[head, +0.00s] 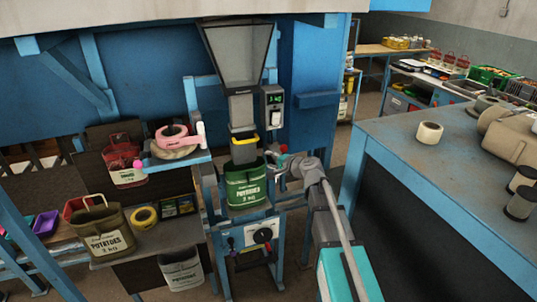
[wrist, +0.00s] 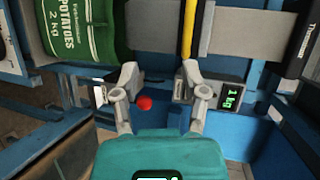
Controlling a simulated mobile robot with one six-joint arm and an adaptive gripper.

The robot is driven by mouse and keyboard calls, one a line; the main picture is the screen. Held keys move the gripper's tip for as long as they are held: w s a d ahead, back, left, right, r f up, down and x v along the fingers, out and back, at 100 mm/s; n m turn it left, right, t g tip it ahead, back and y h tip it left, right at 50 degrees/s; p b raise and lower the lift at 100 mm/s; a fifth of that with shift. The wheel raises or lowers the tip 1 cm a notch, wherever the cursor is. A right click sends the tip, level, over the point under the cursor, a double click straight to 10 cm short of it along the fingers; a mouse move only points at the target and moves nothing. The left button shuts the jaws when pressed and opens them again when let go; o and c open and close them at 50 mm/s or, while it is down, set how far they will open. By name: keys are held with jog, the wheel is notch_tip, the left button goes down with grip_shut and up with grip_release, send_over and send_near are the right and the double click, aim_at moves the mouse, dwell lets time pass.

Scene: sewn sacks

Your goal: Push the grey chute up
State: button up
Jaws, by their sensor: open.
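The grey chute (head: 243,153) hangs under the grey hopper, with a yellow band around its upper end. Its lower end meets the mouth of a green potato sack (head: 246,187), which hangs upright below it. In the wrist view, turned sideways, the grey chute (wrist: 157,24) lies between the sack (wrist: 82,30) at left and the yellow band (wrist: 187,28). My gripper (head: 277,162) is just right of the chute in the head view. In the wrist view my gripper (wrist: 160,72) is open and empty, its fingertips facing the chute; contact cannot be told.
A scale display (head: 274,99) stands right of the hopper (head: 240,52). A red button (wrist: 144,103) shows between my fingers. A shelf with pink tape (head: 174,135) is left. A grey-topped bench (head: 430,165) stands right. A dial (head: 263,235) is below the sack.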

jog(key=s+f+n+g+h+b, duration=0.1)
jog(key=s+f+n+g+b, duration=0.1)
jog(key=s+f, duration=0.3)
notch_tip(320, 180, down, 3)
jog(key=shift+s+d+r+n+g+b, duration=0.25)
jog(key=shift+s+n+g+b, duration=0.2)
jog(key=shift+n, duration=0.25)
jog(key=shift+w, duration=0.1)
jog(key=m+t+y+p, duration=0.1)
jog(key=m+t+p, duration=0.3)
jog(key=p, duration=0.1)
send_near(249, 142)
jog(key=f+v, duration=0.1)
jog(key=v, duration=0.2)
jog(key=shift+r+m, duration=0.3)
jog(key=shift+r, duration=0.3)
jog(key=shift+w+a, duration=0.1)
jog(key=b+x, duration=0.2)
jog(key=x, duration=1.1)
jog(key=shift+w+a+f, duration=0.1)
jog(key=shift+w+a, duration=0.05)
jog(key=shift+a, duration=0.1)
